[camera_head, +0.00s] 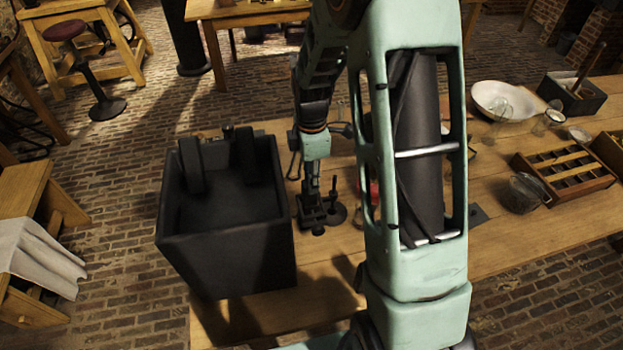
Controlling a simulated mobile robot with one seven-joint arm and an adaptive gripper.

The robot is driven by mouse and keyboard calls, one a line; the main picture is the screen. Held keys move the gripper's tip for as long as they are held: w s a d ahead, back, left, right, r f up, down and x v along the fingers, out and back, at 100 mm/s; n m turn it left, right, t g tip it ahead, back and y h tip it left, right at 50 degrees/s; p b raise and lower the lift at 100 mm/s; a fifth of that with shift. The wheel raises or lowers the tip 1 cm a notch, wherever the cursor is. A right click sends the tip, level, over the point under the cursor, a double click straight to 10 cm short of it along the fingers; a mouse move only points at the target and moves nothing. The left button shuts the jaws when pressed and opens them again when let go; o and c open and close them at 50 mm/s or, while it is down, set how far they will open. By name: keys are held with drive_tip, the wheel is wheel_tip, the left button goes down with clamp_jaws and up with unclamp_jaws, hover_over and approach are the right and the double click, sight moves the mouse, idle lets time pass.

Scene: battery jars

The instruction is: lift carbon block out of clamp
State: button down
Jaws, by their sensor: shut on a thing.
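My gripper (312,196) points down at the table just right of the large black jar. It is shut on a small dark piece, which I take for the carbon block; its outline merges with the dark fingers. The dark clamp (318,217) is low on the table at the fingertips, with a thin upright post beside it. I cannot tell whether the block is still seated in the clamp or clear of it.
The tall open black jar (225,255) stands close on the left, with dark upright pieces at its far rim. On the right of the table (500,235) are a white bowl (499,98), a glass jar (522,194) and a compartmented wooden tray (536,160). My arm hides the middle.

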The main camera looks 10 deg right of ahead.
drive_tip(key=shift+r+p, duration=1.6)
drive_tip(key=shift+r, duration=2.45)
